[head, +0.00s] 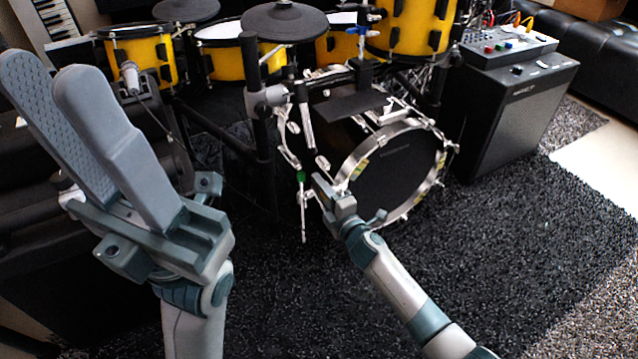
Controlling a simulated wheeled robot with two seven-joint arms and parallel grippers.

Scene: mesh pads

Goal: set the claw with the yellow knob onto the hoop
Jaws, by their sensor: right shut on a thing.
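The bass drum's shiny hoop (436,178) stands upright around a dark drum head, with several silver claws along its rim. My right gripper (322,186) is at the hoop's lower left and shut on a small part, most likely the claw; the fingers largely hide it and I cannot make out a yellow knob. I cannot tell whether the part touches the hoop. A green knob (300,177) on a thin silver rod stands just left of this gripper. My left gripper (45,72) is raised at the left, close to the camera, open and empty.
Yellow drums (228,60) and a dark cymbal pad (284,22) stand behind on black stands. A black amplifier (515,110) with a small mixer (508,46) on top is at the right. The dark carpet (535,235) is clear at the lower right.

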